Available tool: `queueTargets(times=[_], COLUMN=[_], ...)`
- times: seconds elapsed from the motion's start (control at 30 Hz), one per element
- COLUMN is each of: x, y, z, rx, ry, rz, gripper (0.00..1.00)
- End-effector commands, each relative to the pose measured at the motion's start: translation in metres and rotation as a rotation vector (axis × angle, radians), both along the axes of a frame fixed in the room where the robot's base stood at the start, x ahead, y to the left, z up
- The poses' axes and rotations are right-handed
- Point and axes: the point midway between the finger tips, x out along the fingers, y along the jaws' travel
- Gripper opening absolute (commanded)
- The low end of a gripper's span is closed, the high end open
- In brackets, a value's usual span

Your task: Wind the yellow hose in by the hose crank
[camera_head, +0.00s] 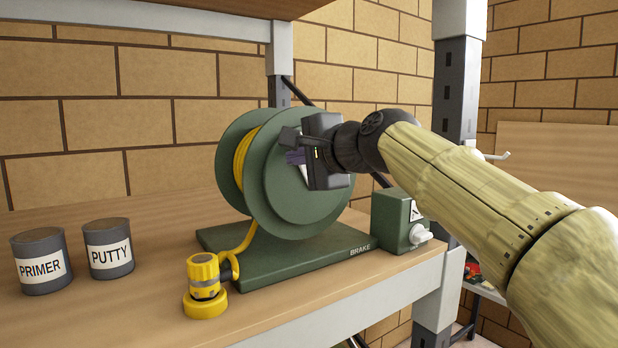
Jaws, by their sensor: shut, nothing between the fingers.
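A green hose reel (308,205) stands on a green base plate (290,266) on the wooden shelf. Yellow hose (239,160) is wound between its discs, and a short length hangs down the front. The hose ends in a yellow and grey nozzle fitting (204,278) at the shelf's front. My gripper (293,147) is shut in front of the reel's near disc, its fingers pointing left. The crank is otherwise hidden behind my gripper. Contact cannot be made out.
A green box (398,219) with a white knob stands right of the reel, by the BRAKE label (360,250). PRIMER (40,284) and PUTTY (110,262) cans stand at left. A grey post (456,130) rises behind my arm. The shelf between cans and reel is clear.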

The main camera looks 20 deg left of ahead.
Motion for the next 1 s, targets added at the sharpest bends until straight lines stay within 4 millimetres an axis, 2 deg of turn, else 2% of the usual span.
queueTargets(times=[0.1,0.2,0.6,1.0], x=[0.007,0.010,0.000,-0.002], y=[-0.006,-0.009,0.000,-0.002], z=[0.012,0.015,0.000,-0.001], rx=[0.002,0.002,0.001,0.001], ry=[-0.001,-0.001,-0.001,-0.002], rz=[-0.003,-0.003,-0.001,-0.002], gripper=[0.00,0.00,0.00,0.00])
